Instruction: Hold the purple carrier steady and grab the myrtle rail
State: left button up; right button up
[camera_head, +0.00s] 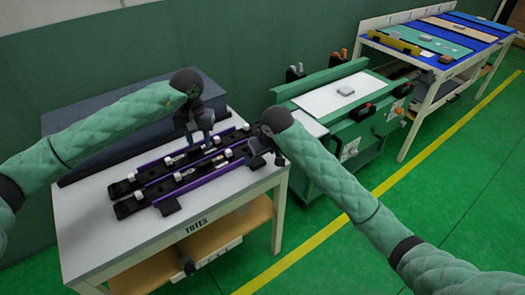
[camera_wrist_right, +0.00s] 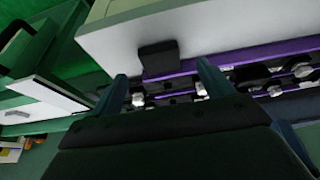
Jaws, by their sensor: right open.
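The purple carrier (camera_head: 208,181) lies on the white table in the head view, a long piece with black ends, purple edges and white and black clip parts along it. Its purple edge also shows in the right wrist view (camera_wrist_right: 262,53). My left gripper (camera_head: 202,136) is over the carrier's far middle part, pointing down; its jaw state is unclear. My right gripper (camera_head: 262,154) is at the carrier's right end, and its open teal fingers (camera_wrist_right: 165,88) span part of the carrier in the wrist view. I cannot pick out a myrtle rail with certainty.
The white table (camera_head: 105,240) has clear room at its front left. A dark box (camera_head: 85,135) stands along the back. A green machine (camera_head: 355,130) with a white top stands to the right, and a blue-topped bench (camera_head: 470,42) beyond it. A yellow line crosses the green floor.

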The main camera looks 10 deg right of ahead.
aim_at(257, 162)
jog(key=shift+x, duration=2.55)
